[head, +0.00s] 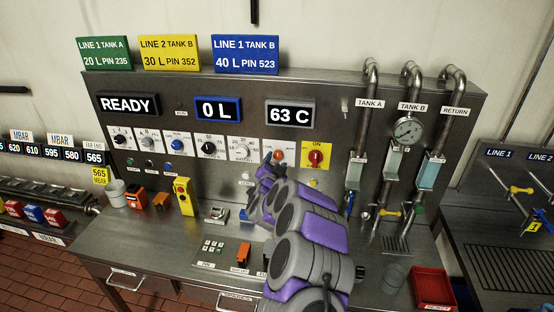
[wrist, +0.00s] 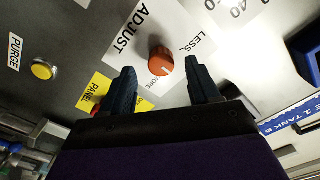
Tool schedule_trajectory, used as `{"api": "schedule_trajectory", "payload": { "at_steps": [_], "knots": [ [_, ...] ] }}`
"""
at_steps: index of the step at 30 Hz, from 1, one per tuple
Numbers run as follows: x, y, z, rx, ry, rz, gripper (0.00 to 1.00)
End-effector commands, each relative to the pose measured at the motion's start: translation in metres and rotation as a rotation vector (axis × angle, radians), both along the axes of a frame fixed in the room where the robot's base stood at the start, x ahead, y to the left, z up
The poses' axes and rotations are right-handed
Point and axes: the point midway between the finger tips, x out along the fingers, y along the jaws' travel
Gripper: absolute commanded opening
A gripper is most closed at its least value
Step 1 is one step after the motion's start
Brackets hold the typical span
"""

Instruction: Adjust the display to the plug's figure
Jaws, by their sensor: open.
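In the wrist view an orange knob (wrist: 161,61) stands on a white plate marked ADJUST, with LESS printed beside it. My gripper (wrist: 163,82) is open, with one finger on each side of the knob; I cannot tell whether either finger touches it. In the head view the orange knob (head: 279,156) shows just above the end of my arm, which hides much of the gripper. The displays read READY (head: 127,104), 0 L (head: 218,109) and 63 C (head: 290,113). A yellow tag (head: 99,175) reads 565 MBAR at the left. I cannot pick out the plug for certain.
A red switch (head: 316,155) on a yellow plate sits right of the orange knob. Several dials line the panel to its left. A yellow PURGE button (wrist: 42,70) shows in the wrist view. Pipes with a gauge (head: 407,129) and a red bin (head: 432,288) stand at the right.

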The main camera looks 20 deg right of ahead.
Motion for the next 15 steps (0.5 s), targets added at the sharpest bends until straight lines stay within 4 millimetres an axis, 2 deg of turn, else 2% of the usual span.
{"api": "schedule_trajectory", "payload": {
  "at_steps": [6,15],
  "knots": [
    [0.017,-0.012,0.0,-0.001,-0.001,-0.001,0.61],
    [0.026,-0.018,0.0,0.001,-0.001,0.0,0.61]
  ]
}}
